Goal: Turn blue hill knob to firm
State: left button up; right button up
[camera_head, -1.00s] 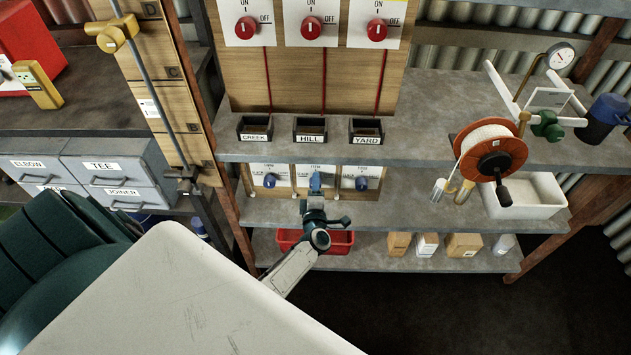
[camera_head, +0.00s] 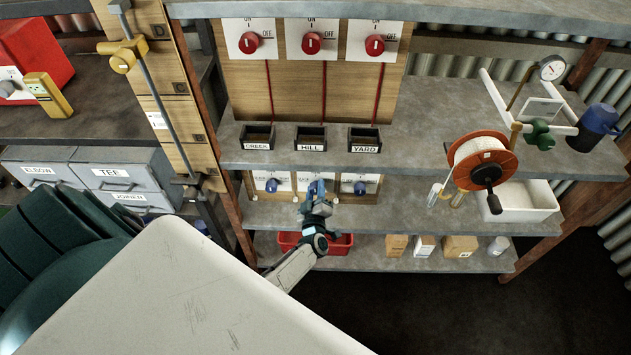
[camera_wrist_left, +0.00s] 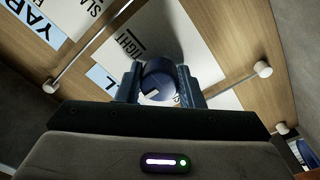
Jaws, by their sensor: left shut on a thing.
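The blue hill knob (camera_wrist_left: 158,80) sits on its white plate (camera_wrist_left: 165,35) in the left wrist view, where part of a printed word ending in "TIGHT" shows. My left gripper (camera_head: 317,190) reaches the middle of three blue knobs from below. In the left wrist view its two fingers (camera_wrist_left: 160,88) are closed on either side of the knob. A white mark shows on the knob's face. My right gripper is not in view.
Blue knobs flank it left (camera_head: 271,185) and right (camera_head: 360,187). Labelled boxes, including the HILL box (camera_head: 310,146), stand on the shelf above, under red switches (camera_head: 312,43). A red tray (camera_head: 340,244) lies below.

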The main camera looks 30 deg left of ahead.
pick_arm(q)
jog(key=shift+f, duration=0.1)
dwell(0.4)
jog(key=o, duration=1)
jog(key=v, duration=1.1)
jog(key=shift+b, duration=0.35)
